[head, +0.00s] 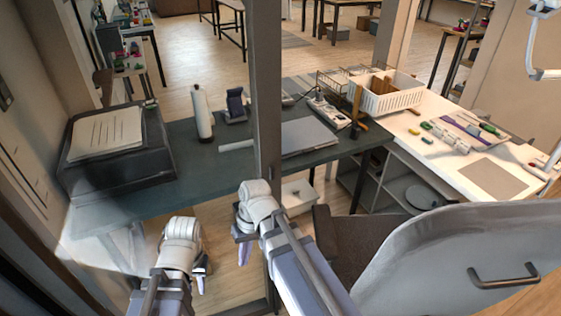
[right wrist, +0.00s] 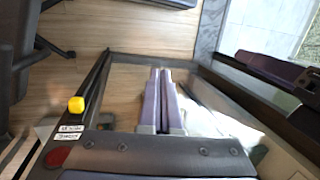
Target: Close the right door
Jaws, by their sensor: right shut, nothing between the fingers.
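A tall grey-brown upright post (head: 266,100) stands in the middle of the head view, in front of the desk. I cannot clearly make out the right door as a separate panel. My right gripper (head: 244,250) is low beside the post, on its left; I cannot tell if they touch. In the right wrist view its two purple fingers (right wrist: 161,98) lie together, shut and empty, over a dark-framed area with a pale, shiny surface. My left gripper (head: 201,278) points down at the lower left, apart from the post. Its jaw opening is hidden.
A dark green desk (head: 215,165) carries a black printer (head: 115,165) and a laptop (head: 308,137). A white table (head: 455,165) with a white basket (head: 385,100) joins it at right.

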